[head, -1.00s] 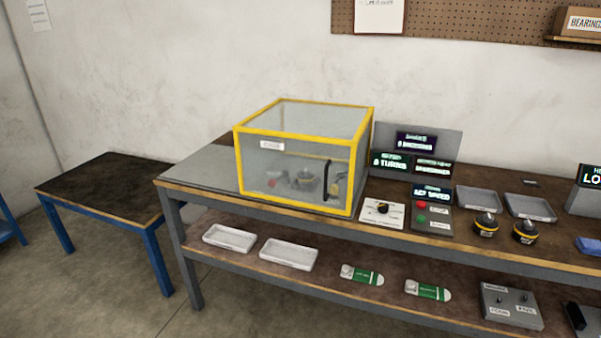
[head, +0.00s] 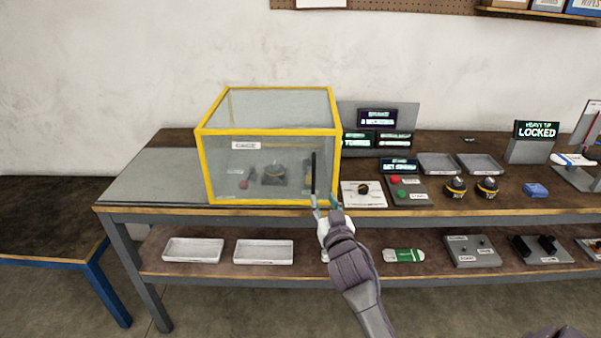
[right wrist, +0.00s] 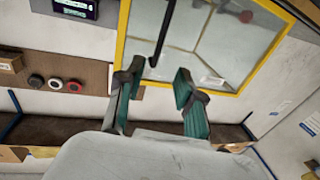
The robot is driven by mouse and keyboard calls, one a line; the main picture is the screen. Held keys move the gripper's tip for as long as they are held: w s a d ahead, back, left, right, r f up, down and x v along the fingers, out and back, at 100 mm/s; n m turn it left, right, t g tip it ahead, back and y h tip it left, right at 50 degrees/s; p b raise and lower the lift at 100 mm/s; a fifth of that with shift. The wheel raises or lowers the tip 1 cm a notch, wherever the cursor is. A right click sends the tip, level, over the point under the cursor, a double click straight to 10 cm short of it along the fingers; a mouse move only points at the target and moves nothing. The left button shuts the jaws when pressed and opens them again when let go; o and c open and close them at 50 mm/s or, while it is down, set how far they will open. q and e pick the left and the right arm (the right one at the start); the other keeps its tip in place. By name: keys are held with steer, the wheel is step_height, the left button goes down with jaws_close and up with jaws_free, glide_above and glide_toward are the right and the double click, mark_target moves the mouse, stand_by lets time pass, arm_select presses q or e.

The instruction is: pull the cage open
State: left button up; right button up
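The cage (head: 268,131), a clear box with yellow edges and a label on its front, stands shut on the left part of the workbench. A black vertical handle (head: 313,173) is on the right of its front face. Dim parts show inside it. In the head view my right gripper (head: 325,201) is just below the handle's lower end. In the right wrist view my right gripper (right wrist: 160,80) has its fingers apart, with the handle (right wrist: 164,32) beyond the fingertips and nothing between them. My left gripper is not in view.
A white card with a black knob (head: 363,193) and a red and green button box (head: 408,190) lie right of the cage. Two black-yellow round parts (head: 456,187) stand farther right. White trays (head: 263,252) are on the lower shelf. A bare grey plate (head: 155,177) lies left of the cage.

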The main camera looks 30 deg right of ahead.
mark_target(314, 176)
steer(key=p+x, duration=0.1)
steer(key=x, duration=1.1)
steer(key=shift+w+d+f, duration=0.15)
steer(key=shift+w+d, duration=0.1)
steer(key=shift+w, duration=0.1)
jaws_close()
